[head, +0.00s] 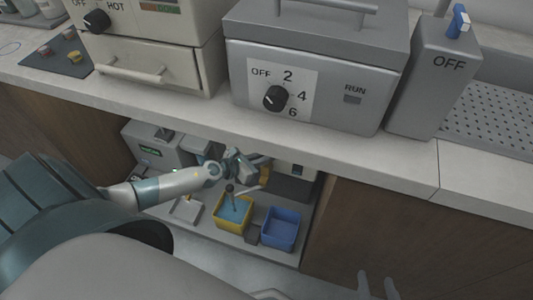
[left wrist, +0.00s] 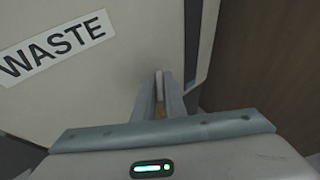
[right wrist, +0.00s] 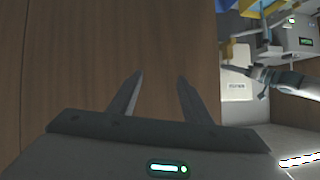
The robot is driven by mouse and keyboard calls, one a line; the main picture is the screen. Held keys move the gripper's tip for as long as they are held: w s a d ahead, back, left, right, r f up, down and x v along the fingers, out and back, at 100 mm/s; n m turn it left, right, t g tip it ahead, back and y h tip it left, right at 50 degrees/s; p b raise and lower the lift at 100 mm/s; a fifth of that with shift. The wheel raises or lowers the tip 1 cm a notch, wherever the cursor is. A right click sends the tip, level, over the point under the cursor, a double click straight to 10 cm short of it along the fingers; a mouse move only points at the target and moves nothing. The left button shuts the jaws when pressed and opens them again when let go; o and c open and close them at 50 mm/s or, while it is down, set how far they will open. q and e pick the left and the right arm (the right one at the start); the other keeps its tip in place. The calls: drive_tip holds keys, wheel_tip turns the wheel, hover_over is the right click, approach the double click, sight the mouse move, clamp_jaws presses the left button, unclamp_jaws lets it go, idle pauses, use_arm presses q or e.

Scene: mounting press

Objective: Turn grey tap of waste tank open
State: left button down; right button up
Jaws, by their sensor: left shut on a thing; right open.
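The waste tank (left wrist: 85,85), cream with a black-on-white WASTE label, fills the left of the left wrist view. My left gripper (left wrist: 160,82) is shut on a thin light-grey piece in front of the tank, probably the grey tap; the fingers hide most of it. A small yellowish bit shows at the base of the fingers. In the head view my left gripper (head: 240,165) is inside the low bay under the counter, and the tap cannot be made out there. My right gripper (right wrist: 158,85) is open and empty, facing a wood panel; its fingers also show in the head view (head: 377,286).
A yellow bin (head: 217,221) with blue contents and a blue bin (head: 280,242) stand on the low shelf below my left gripper. A grey machine (head: 150,147) stands left. The counter (head: 400,160) overhangs the bay; a wood panel (head: 380,225) closes its right side.

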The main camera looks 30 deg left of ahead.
use_arm(q)
drive_tip(key=shift+r+n+y+p, duration=0.15)
drive_tip(key=shift+n+y+p, duration=0.25)
drive_tip(key=shift+p, duration=0.3)
drive_tip(key=n+y+p, duration=0.1)
drive_tip(key=p, duration=0.2)
drive_tip(key=shift+y, duration=0.4)
drive_tip(key=n+y+p, duration=0.2)
drive_tip(key=p, duration=0.1)
drive_tip(key=shift+n+t+p, duration=0.3)
drive_tip(key=shift+n+p, duration=0.05)
drive_tip(key=shift+n, duration=0.05)
use_arm(e)
drive_tip(key=s+d+f+g+h, duration=0.4)
drive_tip(key=s+d+g, duration=0.4)
drive_tip(key=s+d, duration=0.15)
use_arm(q)
drive_tip(key=shift+y, duration=0.5)
drive_tip(key=shift+n+y+p, duration=0.95)
drive_tip(key=shift+n+y, duration=0.15)
drive_tip(key=shift+y, duration=0.1)
use_arm(e)
drive_tip(key=d+x, duration=0.1)
drive_tip(key=x, duration=0.5)
drive_tip(key=shift+d+f+m, duration=0.15)
drive_tip(key=shift+f+m, duration=0.15)
drive_tip(key=shift+f, duration=0.15)
use_arm(q)
drive_tip(key=c, duration=2.1)
unclamp_jaws()
